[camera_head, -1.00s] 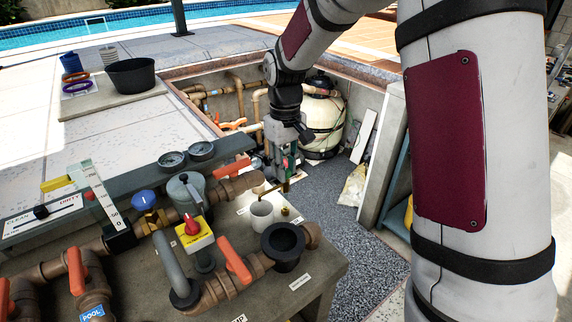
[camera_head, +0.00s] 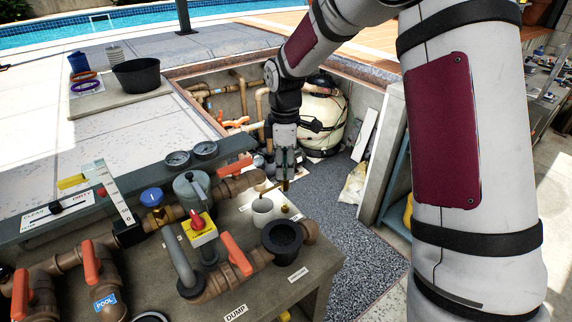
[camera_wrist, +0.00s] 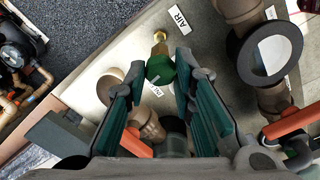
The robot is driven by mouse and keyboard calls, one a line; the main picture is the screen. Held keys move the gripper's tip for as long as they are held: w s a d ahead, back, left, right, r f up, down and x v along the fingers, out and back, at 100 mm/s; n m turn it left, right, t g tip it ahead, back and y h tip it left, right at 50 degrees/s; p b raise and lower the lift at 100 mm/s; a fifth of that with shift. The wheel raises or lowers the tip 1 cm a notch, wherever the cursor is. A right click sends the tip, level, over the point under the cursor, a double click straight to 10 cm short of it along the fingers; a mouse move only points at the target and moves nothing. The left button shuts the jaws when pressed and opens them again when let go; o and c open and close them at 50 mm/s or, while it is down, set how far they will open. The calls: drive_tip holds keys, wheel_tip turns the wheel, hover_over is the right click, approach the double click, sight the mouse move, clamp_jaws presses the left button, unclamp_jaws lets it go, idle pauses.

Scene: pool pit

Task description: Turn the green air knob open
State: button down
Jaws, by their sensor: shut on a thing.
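The green air knob (camera_wrist: 160,70) shows in the wrist view, on a brass stem (camera_wrist: 160,46) near a white label reading AIR (camera_wrist: 180,17). My gripper (camera_wrist: 157,76) has its two green-padded fingers on either side of the knob and is shut on it. In the head view my gripper (camera_head: 285,182) points down over the far end of the bench, and the knob is hidden there by the fingers. A small tag with unclear lettering (camera_wrist: 155,91) shows just below the knob in the wrist view.
Orange-handled valves, one beside the black open fitting (camera_head: 283,243), and a red knob on a yellow plate (camera_head: 198,228) crowd the bench (camera_head: 285,297). A cream tank (camera_head: 322,122) stands in the pit behind.

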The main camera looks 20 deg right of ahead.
sight(285, 170)
drive_tip(key=shift+n+p, duration=0.3)
drive_tip(key=shift+n, duration=0.9)
drive_tip(key=c, duration=1.3)
unclamp_jaws()
drive_tip(key=shift+r, duration=0.1)
wheel_tip(285, 170, up, 12)
drive_tip(key=shift+f, duration=0.1)
